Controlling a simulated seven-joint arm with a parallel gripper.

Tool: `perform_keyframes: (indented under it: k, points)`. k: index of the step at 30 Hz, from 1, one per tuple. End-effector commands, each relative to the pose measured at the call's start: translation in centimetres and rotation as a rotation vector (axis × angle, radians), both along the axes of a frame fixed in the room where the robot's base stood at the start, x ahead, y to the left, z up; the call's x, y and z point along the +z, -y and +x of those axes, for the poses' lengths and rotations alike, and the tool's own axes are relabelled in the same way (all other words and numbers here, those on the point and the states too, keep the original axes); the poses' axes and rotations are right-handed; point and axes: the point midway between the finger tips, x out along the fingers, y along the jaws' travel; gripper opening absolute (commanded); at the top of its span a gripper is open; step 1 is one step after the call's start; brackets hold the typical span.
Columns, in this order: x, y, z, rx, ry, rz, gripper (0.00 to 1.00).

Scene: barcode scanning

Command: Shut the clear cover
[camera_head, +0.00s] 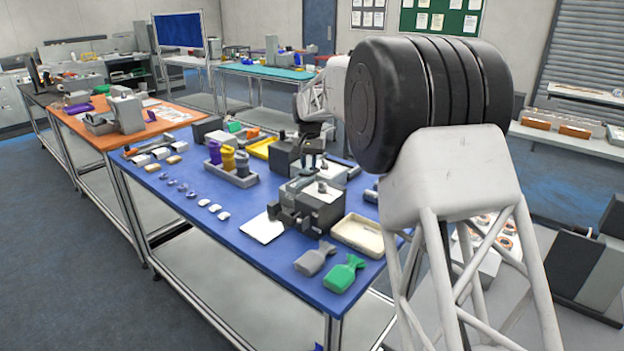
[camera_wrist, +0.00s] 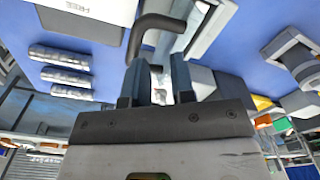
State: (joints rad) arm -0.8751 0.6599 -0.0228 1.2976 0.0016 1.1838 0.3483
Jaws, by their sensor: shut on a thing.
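My gripper (camera_head: 313,160) is above the grey device (camera_head: 318,205) on the blue table, pointing down at it. In the wrist view my gripper's two fingers (camera_wrist: 172,62) are close around a dark bent bar (camera_wrist: 160,22), which looks like a handle. The bar crosses at the fingertips, and the jaws are shut on it. A clear cover cannot be made out for certain in either view. How far it is open cannot be told. The grey device's top is partly hidden by my gripper.
The blue table (camera_head: 225,235) also holds a cream tray (camera_head: 358,235), a green pouch (camera_head: 343,274), a grey pouch (camera_head: 315,259) and a white sheet (camera_head: 262,228). Small pale parts lie along the left side.

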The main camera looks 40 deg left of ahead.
Motion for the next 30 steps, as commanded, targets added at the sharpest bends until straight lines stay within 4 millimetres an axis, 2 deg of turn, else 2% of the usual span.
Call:
perform_keyframes:
  k: [1,30]
  points:
    - [-3.8,-0.2,-0.3,0.001,-0.023,-0.025,0.0]
    - [-3.8,-2.9,0.4,-0.004,-0.025,-0.035,0.0]
